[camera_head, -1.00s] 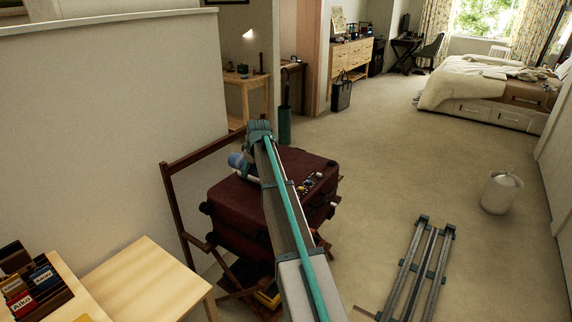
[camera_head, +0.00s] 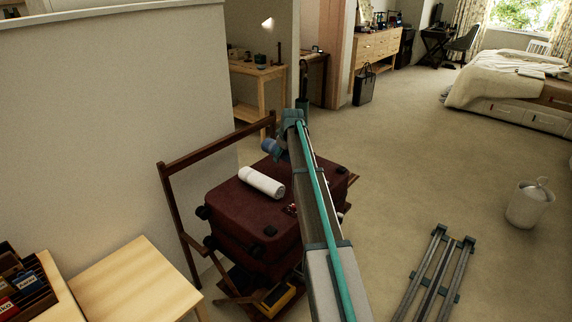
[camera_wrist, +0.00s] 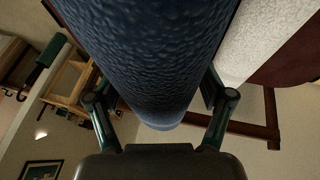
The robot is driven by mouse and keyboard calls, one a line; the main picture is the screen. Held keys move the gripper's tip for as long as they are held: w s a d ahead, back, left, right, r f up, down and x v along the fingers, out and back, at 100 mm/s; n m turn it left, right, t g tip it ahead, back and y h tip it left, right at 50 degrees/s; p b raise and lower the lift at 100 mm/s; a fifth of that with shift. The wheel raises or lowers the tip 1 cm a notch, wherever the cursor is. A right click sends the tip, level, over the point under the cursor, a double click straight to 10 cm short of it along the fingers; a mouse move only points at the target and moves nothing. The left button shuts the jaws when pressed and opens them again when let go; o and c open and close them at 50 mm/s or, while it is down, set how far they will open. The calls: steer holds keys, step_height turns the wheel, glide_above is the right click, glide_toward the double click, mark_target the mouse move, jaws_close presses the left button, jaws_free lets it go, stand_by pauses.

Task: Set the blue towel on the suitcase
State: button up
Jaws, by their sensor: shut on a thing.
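The blue towel (camera_head: 271,147) is rolled up and shows just left of my arm's end in the head view. In the wrist view the blue towel (camera_wrist: 150,50) fills the middle, between the two fingers of my gripper (camera_wrist: 160,100), which is shut on it. The dark red suitcase (camera_head: 235,210) lies flat on a wooden folding frame. The towel shows near the suitcase's far edge; I cannot tell whether it touches the top. My arm hides the fingers in the head view and covers the suitcase's right part.
A rolled white towel (camera_head: 261,181) lies on the suitcase, and also shows beside the blue one in the wrist view (camera_wrist: 262,35). The frame's wooden back (camera_head: 215,150) rises at the left. A wooden table (camera_head: 130,285) stands front left. Open carpet lies to the right.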

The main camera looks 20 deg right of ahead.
steer(key=p, duration=0.2)
glide_above(285, 168)
steer(key=s, duration=0.2)
step_height(285, 168, down, 7)
steer(key=shift+r, duration=0.1)
steer(key=f+p, duration=0.1)
steer(key=f, duration=0.2)
steer(key=shift+w, duration=0.2)
steer(key=shift+f, duration=0.3)
steer(key=shift+f, duration=0.3)
steer(key=o, duration=1.3)
steer(key=shift+r, duration=0.15)
